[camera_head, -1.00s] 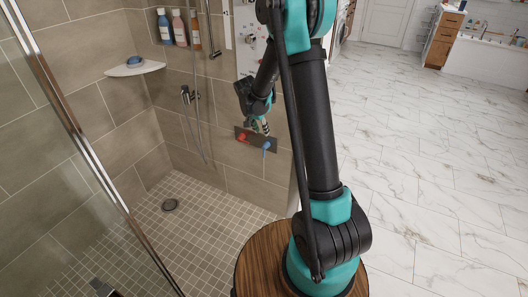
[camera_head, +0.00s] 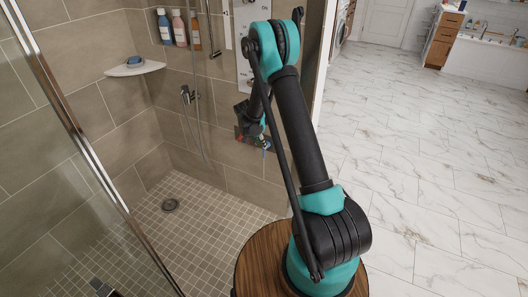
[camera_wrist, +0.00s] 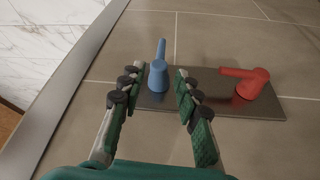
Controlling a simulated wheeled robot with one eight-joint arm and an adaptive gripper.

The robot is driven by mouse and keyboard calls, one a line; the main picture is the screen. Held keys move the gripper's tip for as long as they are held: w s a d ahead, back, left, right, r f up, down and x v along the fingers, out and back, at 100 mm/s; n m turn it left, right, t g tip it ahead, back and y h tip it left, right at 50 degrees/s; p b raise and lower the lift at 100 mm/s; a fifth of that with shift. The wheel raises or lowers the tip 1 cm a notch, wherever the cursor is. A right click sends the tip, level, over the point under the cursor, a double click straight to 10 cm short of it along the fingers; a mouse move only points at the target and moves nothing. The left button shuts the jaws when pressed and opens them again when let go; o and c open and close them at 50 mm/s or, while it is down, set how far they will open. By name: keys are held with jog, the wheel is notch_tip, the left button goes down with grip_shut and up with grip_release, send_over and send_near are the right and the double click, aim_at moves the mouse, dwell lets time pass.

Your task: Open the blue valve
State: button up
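The blue valve (camera_wrist: 158,75) sits on a dark metal plate (camera_wrist: 225,106) on the tiled wall, its lever pointing up in the wrist view. In the head view the blue valve (camera_head: 266,144) is small and partly hidden beside my gripper. My gripper (camera_wrist: 156,85) is open, with one finger to each side of the blue valve and gaps showing on both sides. I cannot tell how far the fingertips are from the wall. In the head view my gripper (camera_head: 258,138) is in front of the plate and covers much of it.
A red valve (camera_wrist: 249,83) is on the same plate, right of the blue one in the wrist view. A glass shower panel edge (camera_head: 95,160) is at the left. A corner shelf (camera_head: 135,69) and a shower hose (camera_head: 192,125) are on the walls.

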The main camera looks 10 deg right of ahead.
aim_at(264, 150)
jog(key=x, duration=0.7)
jog(key=shift+w+d+f, duration=0.1)
jog(key=shift+f, duration=0.25)
jog(key=shift+c, duration=0.4)
grip_shut()
